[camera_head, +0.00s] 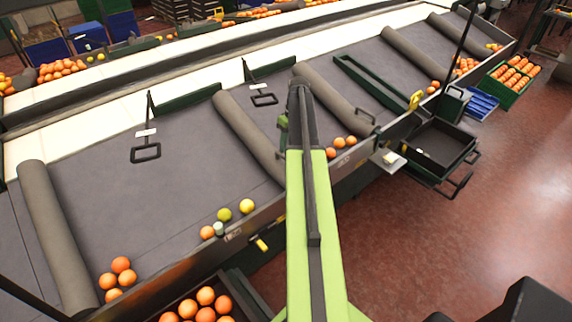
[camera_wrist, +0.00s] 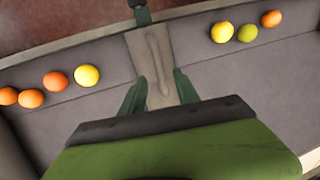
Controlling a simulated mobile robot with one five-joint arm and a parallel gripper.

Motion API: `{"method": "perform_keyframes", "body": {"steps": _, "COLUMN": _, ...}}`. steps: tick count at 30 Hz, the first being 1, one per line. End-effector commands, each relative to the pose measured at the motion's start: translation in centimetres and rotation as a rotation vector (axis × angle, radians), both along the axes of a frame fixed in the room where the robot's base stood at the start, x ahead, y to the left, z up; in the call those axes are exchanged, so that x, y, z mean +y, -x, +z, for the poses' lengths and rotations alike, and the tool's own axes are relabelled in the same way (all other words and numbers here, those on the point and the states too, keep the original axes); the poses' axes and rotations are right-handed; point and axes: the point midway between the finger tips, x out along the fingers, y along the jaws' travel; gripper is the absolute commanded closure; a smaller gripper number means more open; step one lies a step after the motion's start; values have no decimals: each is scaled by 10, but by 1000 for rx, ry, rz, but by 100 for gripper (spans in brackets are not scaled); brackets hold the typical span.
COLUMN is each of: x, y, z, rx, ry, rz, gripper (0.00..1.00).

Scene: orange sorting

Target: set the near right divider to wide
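Several grey padded dividers cross the sloping belt. One divider (camera_head: 245,135) lies just left of my arm, its near end hidden behind the arm in the head view. In the wrist view the same divider (camera_wrist: 136,46) runs up between my fingers, with a thin raised handle (camera_wrist: 157,60) along it. My gripper (camera_wrist: 158,80) is over this divider, its two dark green fingers apart on either side of the handle. Any contact with it cannot be told. Another divider (camera_head: 330,92) lies right of my arm, with a handle (camera_head: 365,116) at its near end.
Oranges (camera_head: 340,142) and a yellow-green fruit (camera_head: 224,215) lie along the belt's near edge on both sides of the arm. Black loop handles (camera_head: 146,153) hang over the lanes. A dark tray (camera_head: 440,143) sticks out at right. The floor (camera_head: 500,210) there is clear.

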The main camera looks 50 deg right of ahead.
Motion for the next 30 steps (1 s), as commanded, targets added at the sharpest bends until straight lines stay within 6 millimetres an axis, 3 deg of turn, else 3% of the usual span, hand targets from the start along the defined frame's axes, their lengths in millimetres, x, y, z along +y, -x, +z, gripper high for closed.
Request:
{"method": "perform_keyframes", "body": {"steps": 1, "x": 3, "y": 0, "z": -22, "rx": 0, "ry": 0, "rz": 1, "gripper": 62}}
{"method": "perform_keyframes", "body": {"steps": 6, "x": 8, "y": -1, "z": -43, "rx": 0, "ry": 0, "rz": 1, "gripper": 62}}
{"method": "perform_keyframes", "body": {"steps": 15, "x": 9, "y": -1, "z": -43, "rx": 0, "ry": 0, "rz": 1, "gripper": 62}}
{"method": "perform_keyframes", "body": {"steps": 24, "x": 9, "y": -2, "z": -43, "rx": 0, "ry": 0, "rz": 2, "gripper": 99}}
{"method": "perform_keyframes", "body": {"steps": 30, "x": 10, "y": -2, "z": -43, "rx": 0, "ry": 0, "rz": 2, "gripper": 100}}
